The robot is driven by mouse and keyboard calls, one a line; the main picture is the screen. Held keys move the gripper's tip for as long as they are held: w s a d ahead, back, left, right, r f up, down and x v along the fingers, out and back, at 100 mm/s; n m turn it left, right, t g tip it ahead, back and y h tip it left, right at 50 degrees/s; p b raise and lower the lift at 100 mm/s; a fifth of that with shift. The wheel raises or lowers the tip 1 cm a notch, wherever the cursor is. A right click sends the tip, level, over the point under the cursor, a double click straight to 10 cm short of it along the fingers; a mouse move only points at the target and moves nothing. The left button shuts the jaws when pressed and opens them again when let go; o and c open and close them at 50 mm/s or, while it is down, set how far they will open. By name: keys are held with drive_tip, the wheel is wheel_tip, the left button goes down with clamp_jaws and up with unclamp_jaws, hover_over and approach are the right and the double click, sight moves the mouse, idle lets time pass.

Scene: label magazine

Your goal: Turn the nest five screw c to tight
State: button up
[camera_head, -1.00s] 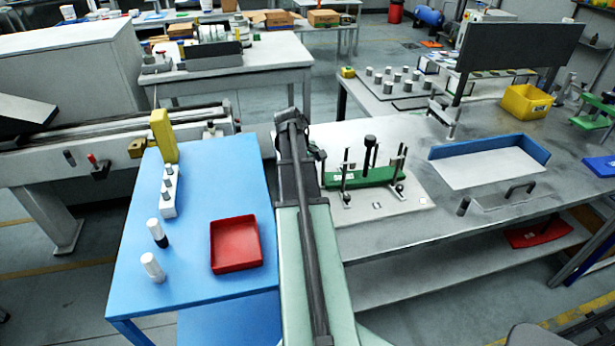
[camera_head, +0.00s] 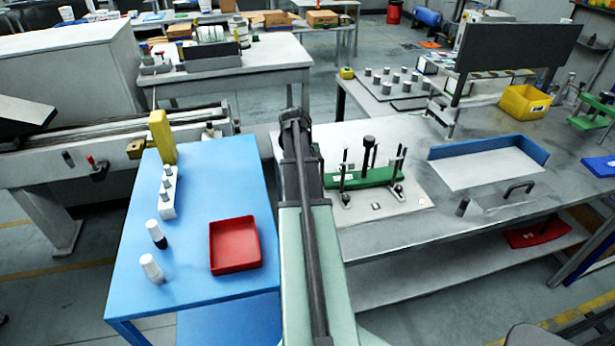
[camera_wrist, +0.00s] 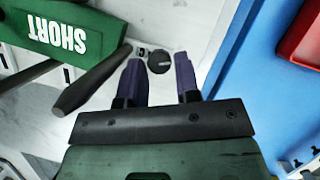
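In the wrist view my gripper (camera_wrist: 160,74) has its two dark fingers apart with a gap between them. A round dark knob (camera_wrist: 159,62) shows at the gap, near the fingertips. I cannot tell whether it lies between the fingers or beyond them, and I see no lettering on it. A green block marked SHORT (camera_wrist: 70,38) is at upper left, with a dark rod (camera_wrist: 92,80) beside it. In the head view a green fixture with dark posts (camera_head: 365,178) stands on a pale plate (camera_head: 405,208). My arm hides my gripper there.
A blue table (camera_head: 195,285) with a red tray (camera_head: 235,245) and white-and-dark cylinders (camera_head: 156,232) lies left of my arm. A blue-backed tray (camera_head: 490,168) and a metal handle (camera_head: 520,188) are on the grey bench to the right. A yellow bin (camera_head: 526,102) stands farther back.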

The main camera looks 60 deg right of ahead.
drive_tip(key=o, duration=0.3)
idle(0.4)
